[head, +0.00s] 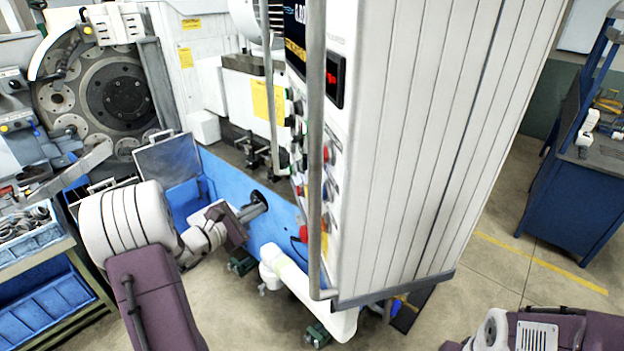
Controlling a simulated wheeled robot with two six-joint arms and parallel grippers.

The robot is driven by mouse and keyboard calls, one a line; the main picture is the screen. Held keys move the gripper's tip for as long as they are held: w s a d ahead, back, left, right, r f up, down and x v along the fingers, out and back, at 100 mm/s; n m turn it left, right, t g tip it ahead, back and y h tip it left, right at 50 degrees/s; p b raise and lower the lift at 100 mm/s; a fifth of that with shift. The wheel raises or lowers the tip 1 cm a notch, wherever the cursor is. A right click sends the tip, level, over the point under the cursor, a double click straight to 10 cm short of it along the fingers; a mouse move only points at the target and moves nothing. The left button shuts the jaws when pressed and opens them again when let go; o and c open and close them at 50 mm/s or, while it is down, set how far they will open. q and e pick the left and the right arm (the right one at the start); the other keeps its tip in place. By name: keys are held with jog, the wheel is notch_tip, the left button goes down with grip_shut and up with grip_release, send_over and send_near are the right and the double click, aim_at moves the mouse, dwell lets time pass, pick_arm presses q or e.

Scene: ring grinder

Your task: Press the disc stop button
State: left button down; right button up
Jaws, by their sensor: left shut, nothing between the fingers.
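The control cabinet (420,150) stands tall right of centre, with its button panel (338,165) on its narrow left side, seen at a steep angle. Red buttons show on it, one at mid height (327,153) and one lower down (304,233). The labels are too small to read, so I cannot tell which is the disc stop button. A vertical grey bar hides part of the panel. My left gripper (247,212) is shut and empty. It is in front of the machine's blue base, left of and apart from the panel. My right gripper is not in view.
The grinder's large round disc (118,95) is at the upper left. The vertical bar (315,150) runs close beside the panel. A blue parts bin (30,240) stands at left, and a blue workbench (570,200) at far right. Floor right of the cabinet is clear.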

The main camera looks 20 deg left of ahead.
aim_at(299, 191)
pick_arm(q)
jog(key=a+r, duration=0.1)
jog(key=w+a+r+n+t+y, duration=0.1)
jog(key=shift+a, duration=0.3)
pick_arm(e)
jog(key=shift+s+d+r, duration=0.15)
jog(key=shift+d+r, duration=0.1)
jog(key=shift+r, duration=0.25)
pick_arm(q)
jog(key=shift+d, duration=0.1)
jog(key=w+d, duration=0.4)
jog(key=d, duration=0.3)
jog(key=shift+w, duration=0.35)
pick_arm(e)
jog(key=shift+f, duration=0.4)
pick_arm(q)
jog(key=shift+d, duration=0.1)
jog(key=shift+b, duration=0.35)
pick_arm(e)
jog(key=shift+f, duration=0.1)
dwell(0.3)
